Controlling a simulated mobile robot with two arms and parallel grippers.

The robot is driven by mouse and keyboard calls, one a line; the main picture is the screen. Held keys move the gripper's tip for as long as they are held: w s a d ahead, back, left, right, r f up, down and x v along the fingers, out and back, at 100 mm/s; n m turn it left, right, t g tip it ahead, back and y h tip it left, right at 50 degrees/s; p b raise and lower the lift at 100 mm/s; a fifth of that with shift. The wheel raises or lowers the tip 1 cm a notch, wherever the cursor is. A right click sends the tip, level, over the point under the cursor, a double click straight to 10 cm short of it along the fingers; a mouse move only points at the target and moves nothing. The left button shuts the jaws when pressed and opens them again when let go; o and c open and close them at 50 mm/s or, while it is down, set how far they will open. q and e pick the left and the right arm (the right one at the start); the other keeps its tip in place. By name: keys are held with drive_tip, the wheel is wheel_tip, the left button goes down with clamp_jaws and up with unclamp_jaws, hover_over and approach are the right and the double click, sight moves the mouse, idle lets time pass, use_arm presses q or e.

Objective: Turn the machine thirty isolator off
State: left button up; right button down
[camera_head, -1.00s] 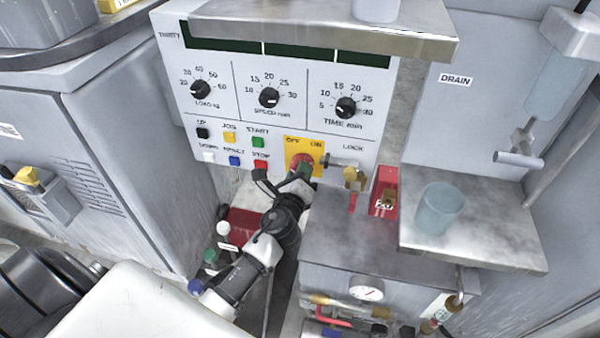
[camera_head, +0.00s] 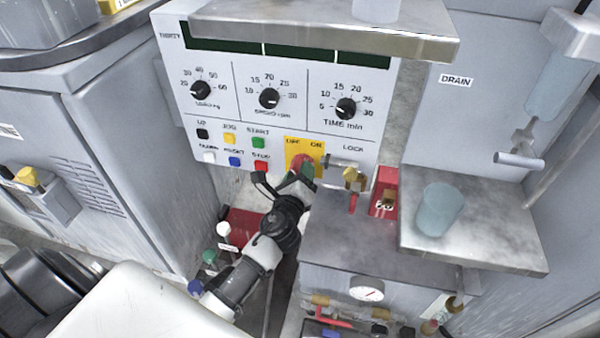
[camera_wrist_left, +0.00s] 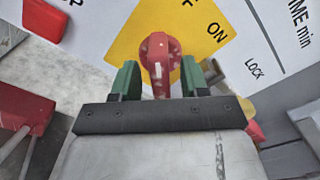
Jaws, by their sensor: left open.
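The isolator is a red rotary handle (camera_wrist_left: 160,55) on a yellow plate (camera_wrist_left: 118,42) marked OFF and ON, low on the white panel labelled THIRTY. In the head view the red handle (camera_head: 303,162) shows just above my left gripper, partly hidden by it. My left gripper (camera_head: 297,178) reaches up to the plate from below. In the left wrist view its green fingers (camera_wrist_left: 161,82) are open, one on each side of the handle's lower end, with gaps visible. The handle points roughly toward the gripper in that view. My right gripper is not in view.
A brass padlock (camera_head: 354,178) hangs by the LOCK label, right of the isolator. The red STOP button (camera_head: 261,167) is to its left. A metal shelf (camera_head: 470,215) with a bluish cup (camera_head: 440,210) juts out at right. A grey box (camera_head: 365,245) stands below.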

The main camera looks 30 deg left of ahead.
use_arm(q)
drive_tip(key=v, duration=1)
drive_tip(key=shift+s, duration=0.2)
